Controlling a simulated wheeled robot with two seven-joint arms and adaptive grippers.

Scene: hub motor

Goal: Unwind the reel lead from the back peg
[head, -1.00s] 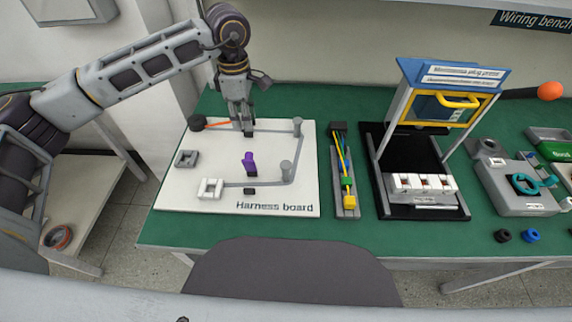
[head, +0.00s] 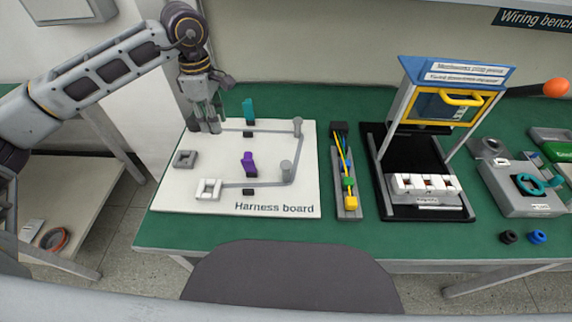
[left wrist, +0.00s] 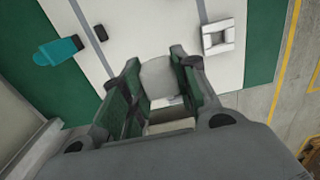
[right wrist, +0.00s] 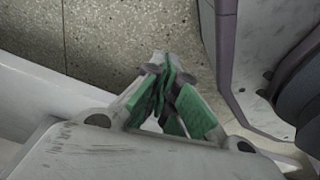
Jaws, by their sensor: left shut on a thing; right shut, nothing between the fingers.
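My left gripper (head: 207,130) is at the back left corner of the white harness board (head: 170,196), fingers pointing down. In the left wrist view its green-padded fingers (left wrist: 158,78) are shut around a pale grey rounded piece, which I cannot identify. Two grey pegs stand on the board, a back one (head: 297,126) and a front one (head: 285,167), well right of the gripper. No orange lead or dark reel shows now; the gripper may hide them. My right gripper (right wrist: 162,65) is shut and empty over the floor, outside the head view.
A teal upright piece (head: 248,110) stands at the board's back edge, a purple one (head: 248,162) mid-board. A cable tray (head: 346,200) and yellow-handled press (head: 440,105) stand to the right.

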